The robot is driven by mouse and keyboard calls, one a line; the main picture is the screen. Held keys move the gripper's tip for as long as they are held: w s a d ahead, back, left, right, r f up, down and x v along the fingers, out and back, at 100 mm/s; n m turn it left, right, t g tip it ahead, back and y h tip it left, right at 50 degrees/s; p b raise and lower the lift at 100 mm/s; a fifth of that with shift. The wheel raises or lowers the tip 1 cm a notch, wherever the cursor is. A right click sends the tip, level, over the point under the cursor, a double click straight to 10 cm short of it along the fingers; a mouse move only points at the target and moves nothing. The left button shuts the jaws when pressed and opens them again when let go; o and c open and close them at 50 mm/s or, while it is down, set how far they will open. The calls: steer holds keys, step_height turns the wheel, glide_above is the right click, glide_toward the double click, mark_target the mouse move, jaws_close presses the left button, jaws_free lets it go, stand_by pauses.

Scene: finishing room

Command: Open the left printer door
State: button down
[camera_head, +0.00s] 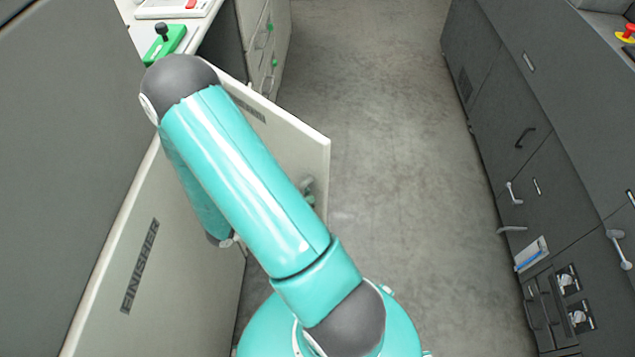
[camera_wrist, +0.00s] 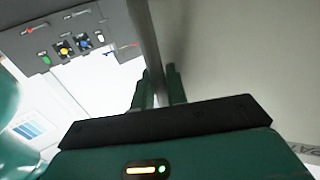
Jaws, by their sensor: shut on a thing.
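The left printer door appears to be the pale beige panel (camera_head: 285,140) in the middle of the head view. It stands angled out from the left-hand machine into the aisle, with a dark label near its top. In the wrist view a pale panel (camera_wrist: 250,60) fills the right side. My gripper (camera_wrist: 158,78) has its two dark green fingers closed around a grey upright bar (camera_wrist: 150,45) beside this panel, seemingly the door's handle. In the head view my teal arm hides much of the door, and a small grey-green part shows near its outer edge; I cannot tell whether it is handle or finger.
A nearer beige panel marked FINISHER (camera_head: 180,245) stands at left. Grey drawers (camera_head: 262,45) with green knobs stand beyond the door. The grey floor (camera_head: 390,130) of the aisle is clear. Dark cabinets with handles (camera_head: 540,150) line the right.

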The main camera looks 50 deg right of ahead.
steer(key=shift+s+v, duration=0.15)
steer(key=shift+v, duration=0.55)
steer(key=shift+s+v, duration=0.15)
steer(key=shift+v, duration=0.55)
steer(key=shift+a, duration=0.15)
steer(key=c, duration=1.8)
jaws_free()
steer(key=shift+o, duration=0.2)
steer(key=v, duration=0.7)
steer(key=shift+a, duration=0.25)
steer(key=shift+w, duration=0.1)
